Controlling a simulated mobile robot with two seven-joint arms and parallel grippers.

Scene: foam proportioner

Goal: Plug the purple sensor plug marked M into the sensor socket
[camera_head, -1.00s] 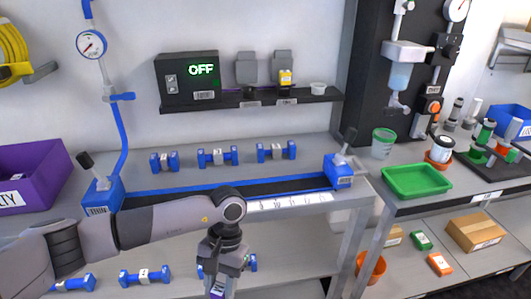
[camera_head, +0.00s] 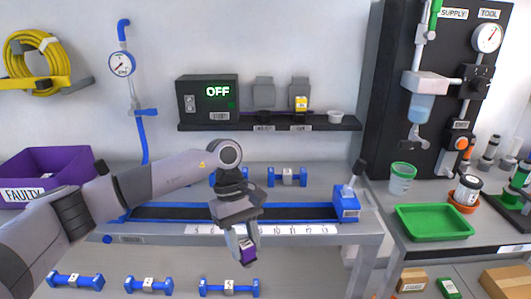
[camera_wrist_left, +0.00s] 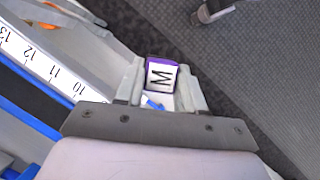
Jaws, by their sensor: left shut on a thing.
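My left gripper (camera_head: 243,246) is shut on the purple plug (camera_head: 248,254); only a little purple shows in the head view. In the left wrist view the purple plug (camera_wrist_left: 162,76) sits between the fingertips, its white M label facing the camera. The gripper hangs in front of the bench's front edge, below the numbered strip. On the wall shelf stand two grey holders. The left holder (camera_head: 264,94) has a dark, partly purple piece at its foot; the right holder (camera_head: 300,88) has a yellow piece (camera_head: 301,103). I cannot tell which part is the sensor socket. My right gripper is out of view.
A black box reading OFF (camera_head: 208,98) and a small white cup (camera_head: 335,117) are on the shelf (camera_head: 270,124). A blue-edged track (camera_head: 310,212) spans the bench. Blue dumbbell-shaped parts (camera_head: 287,177) lie behind it and below. A green tray (camera_head: 434,222) is at right.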

